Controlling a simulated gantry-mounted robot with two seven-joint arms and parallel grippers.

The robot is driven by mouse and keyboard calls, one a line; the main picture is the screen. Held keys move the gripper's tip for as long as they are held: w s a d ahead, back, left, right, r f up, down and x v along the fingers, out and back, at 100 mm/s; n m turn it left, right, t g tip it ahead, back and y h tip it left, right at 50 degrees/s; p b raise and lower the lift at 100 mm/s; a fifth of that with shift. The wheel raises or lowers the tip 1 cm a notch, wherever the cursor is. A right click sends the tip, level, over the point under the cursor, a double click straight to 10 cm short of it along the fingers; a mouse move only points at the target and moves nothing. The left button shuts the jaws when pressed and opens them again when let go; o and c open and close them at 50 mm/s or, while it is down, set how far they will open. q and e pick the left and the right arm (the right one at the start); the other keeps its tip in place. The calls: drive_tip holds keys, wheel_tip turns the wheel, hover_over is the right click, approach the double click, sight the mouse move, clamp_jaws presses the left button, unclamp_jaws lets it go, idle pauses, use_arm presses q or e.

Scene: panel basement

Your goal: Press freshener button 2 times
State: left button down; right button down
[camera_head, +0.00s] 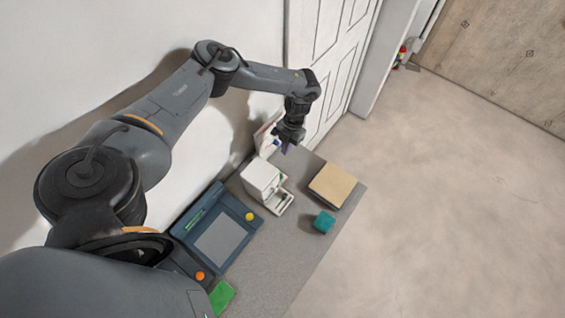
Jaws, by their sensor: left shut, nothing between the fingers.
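My left gripper (287,148) hangs from the arm that comes in from the left, and it is shut with nothing in it. It is over the far end of the grey counter, close to the door side. A white upright object (264,138) with some colour on it stands behind the gripper, partly hidden by it. A white boxy device (261,176) with a small front tray stands nearer. I cannot tell which of these two is the freshener, and no button can be made out clearly. My right gripper is not in view.
On the grey counter (283,252) are a tan-topped block (333,184), a teal block (324,222), a dark blue panel device (186,226) with a yellow knob (250,216), an orange knob (200,276) and a green square (222,296). A white panelled door (328,62) rises behind.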

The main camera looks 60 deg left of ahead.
use_arm(q)
drive_tip(key=b+x, duration=0.3)
drive_tip(key=x, duration=0.3)
drive_tip(key=b+x, duration=0.4)
drive_tip(key=x, duration=0.2)
drive_tip(key=shift+w+a+f, duration=0.1)
drive_tip(key=shift+w+f, duration=0.05)
drive_tip(key=shift+w, duration=0.05)
drive_tip(key=shift+f+b, duration=0.85)
drive_tip(key=shift+b, duration=0.1)
